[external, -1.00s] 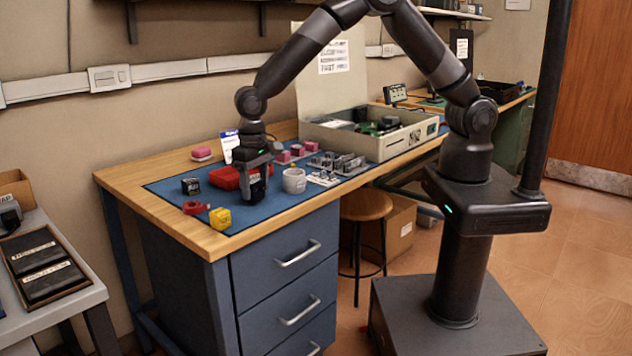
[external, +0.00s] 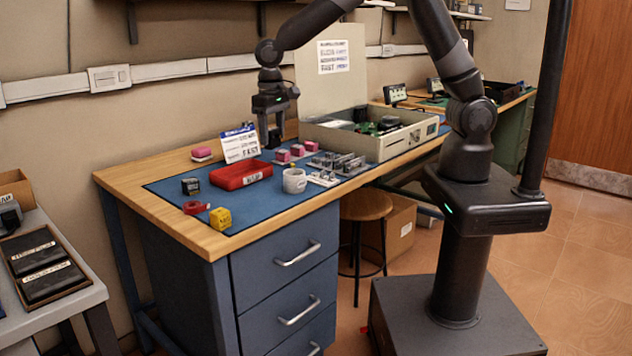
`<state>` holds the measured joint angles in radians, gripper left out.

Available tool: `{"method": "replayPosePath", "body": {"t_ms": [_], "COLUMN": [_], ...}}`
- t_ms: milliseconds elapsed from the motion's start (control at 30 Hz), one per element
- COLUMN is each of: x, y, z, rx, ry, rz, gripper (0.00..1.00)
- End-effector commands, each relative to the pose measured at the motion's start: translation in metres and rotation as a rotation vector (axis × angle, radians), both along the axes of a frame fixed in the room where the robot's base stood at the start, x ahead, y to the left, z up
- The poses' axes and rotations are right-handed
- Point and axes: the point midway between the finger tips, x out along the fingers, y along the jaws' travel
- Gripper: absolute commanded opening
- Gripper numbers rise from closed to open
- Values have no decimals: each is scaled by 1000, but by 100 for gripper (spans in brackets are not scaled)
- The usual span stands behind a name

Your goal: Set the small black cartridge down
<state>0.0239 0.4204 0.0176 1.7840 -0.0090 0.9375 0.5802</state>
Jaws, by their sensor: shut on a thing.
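My gripper (external: 271,143) hangs above the back of the blue mat, behind the red tray and to the right of the white sign. It points down and is shut on a small dark thing, taken as the small black cartridge. The cartridge hardly stands out from the dark fingers, so its outline and tilt cannot be told. The held thing appears clear of the worktop. The red tray (external: 222,183) lies on the mat (external: 250,210), and no cartridge shows in it.
A white cup (external: 294,181), pink blocks (external: 283,156) and grey metal parts (external: 345,163) are right. A sign (external: 240,145) and open case (external: 385,145) stand behind.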

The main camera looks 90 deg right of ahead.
Motion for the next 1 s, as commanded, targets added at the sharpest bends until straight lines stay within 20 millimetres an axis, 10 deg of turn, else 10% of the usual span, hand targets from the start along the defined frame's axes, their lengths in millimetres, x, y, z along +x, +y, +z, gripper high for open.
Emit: {"method": "replayPosePath", "body": {"t_ms": [300,567,1000], "x": [1,35,99], "y": [0,-46,-228], "z": [55,55,57], "rx": [0,-5,-9], "ry": [-6,0,2], "rz": [0,-23,-112], "gripper": [35,35,35]}}
